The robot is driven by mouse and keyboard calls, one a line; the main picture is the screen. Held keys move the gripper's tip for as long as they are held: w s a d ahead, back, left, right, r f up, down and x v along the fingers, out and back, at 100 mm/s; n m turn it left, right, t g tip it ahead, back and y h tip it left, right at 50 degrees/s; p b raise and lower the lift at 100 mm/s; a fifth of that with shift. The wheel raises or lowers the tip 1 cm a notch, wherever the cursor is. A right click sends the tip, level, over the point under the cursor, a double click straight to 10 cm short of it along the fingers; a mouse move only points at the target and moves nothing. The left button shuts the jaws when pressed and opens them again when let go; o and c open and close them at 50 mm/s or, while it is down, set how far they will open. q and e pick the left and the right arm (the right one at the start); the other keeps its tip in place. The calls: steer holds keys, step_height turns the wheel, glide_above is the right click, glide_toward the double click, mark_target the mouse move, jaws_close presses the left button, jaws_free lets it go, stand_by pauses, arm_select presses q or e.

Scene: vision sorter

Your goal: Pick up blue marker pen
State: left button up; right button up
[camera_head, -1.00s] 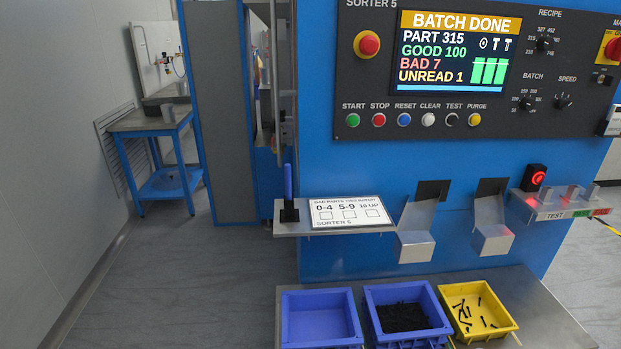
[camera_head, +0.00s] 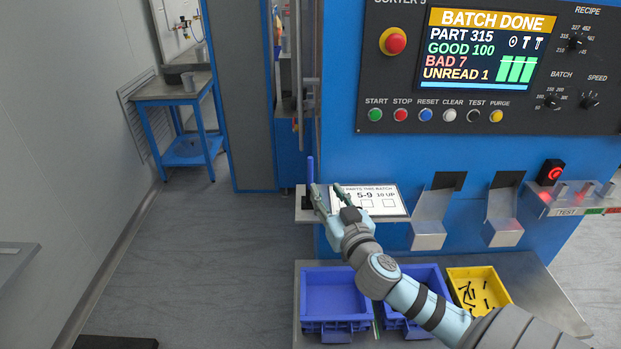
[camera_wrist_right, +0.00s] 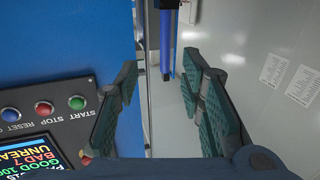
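The blue marker pen (camera_head: 310,170) stands upright in a black holder (camera_head: 308,200) at the left end of the small grey shelf. My right gripper (camera_head: 328,191) reaches over the shelf with its fingers apart and empty, just right of the pen in the head view. In the right wrist view the pen (camera_wrist_right: 166,48) shows upside down, beyond the open right gripper (camera_wrist_right: 162,78) and nearer its right-hand finger. I cannot tell from these views how far the fingertips are from the pen. My left gripper is out of view.
A white tally card (camera_head: 385,206) lies on the shelf, partly behind my right gripper. Below are an empty blue bin (camera_head: 334,299), a second blue bin mostly hidden by my right arm, and a yellow bin (camera_head: 497,306) with several screws. The blue machine wall rises behind the shelf.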

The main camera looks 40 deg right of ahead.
mark_target(311, 174)
steer(key=x, duration=0.3)
steer(key=p+x, duration=0.1)
steer(key=x, duration=0.5)
steer(key=shift+w+a+p, duration=0.25)
steer(key=shift+w+p, duration=0.1)
steer(key=shift+w, duration=0.05)
steer(key=shift+w+f, duration=0.15)
steer(key=shift+w, duration=0.15)
steer(key=shift+s+d, duration=0.1)
jaws_close()
